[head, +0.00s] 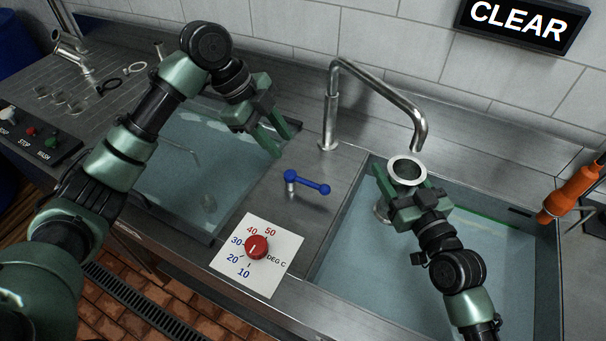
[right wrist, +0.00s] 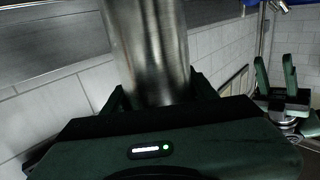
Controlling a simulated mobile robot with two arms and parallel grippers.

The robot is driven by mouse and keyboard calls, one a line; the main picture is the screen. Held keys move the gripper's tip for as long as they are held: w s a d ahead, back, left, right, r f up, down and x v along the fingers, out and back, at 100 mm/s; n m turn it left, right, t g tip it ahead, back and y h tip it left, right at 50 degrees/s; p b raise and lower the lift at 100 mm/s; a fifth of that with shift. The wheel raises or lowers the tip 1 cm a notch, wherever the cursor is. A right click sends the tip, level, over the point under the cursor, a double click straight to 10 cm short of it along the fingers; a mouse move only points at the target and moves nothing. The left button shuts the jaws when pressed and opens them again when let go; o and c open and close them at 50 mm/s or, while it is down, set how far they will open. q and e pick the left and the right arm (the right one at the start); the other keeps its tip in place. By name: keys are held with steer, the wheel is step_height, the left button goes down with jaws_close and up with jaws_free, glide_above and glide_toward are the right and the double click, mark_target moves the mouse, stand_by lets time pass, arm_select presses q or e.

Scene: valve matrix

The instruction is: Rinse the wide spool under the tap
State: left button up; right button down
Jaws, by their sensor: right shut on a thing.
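My right gripper (head: 398,188) is shut on the metal wide spool (head: 407,170) and holds it over the right basin (head: 450,285). The spool's open ring end faces up, just below the tap's mouth; its lower flange shows beside the gripper. In the right wrist view the spool's shiny barrel (right wrist: 147,50) stands between the fingers. The tap (head: 385,88) curves over the right basin, and no stream shows from it. The blue tap lever (head: 308,183) lies between the basins. My left gripper (head: 275,136) is open and empty, over the left basin's back right corner.
A red temperature dial (head: 257,247) sits on a white plate at the front. The left basin (head: 185,165) holds water. Metal fittings and rings (head: 108,85) lie on the drainer. An orange tool (head: 573,192) hangs at right. A sign (head: 518,22) reads CLEAR.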

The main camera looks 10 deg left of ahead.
mark_target(307, 181)
arm_select(q)
steer(key=x, duration=0.8)
steer(key=s+x, duration=0.1)
steer(key=x, duration=0.3)
steer(key=shift+d, duration=0.1)
jaws_close()
steer(key=shift+w, duration=0.1)
steer(key=shift+r, duration=0.1)
stand_by(0.9)
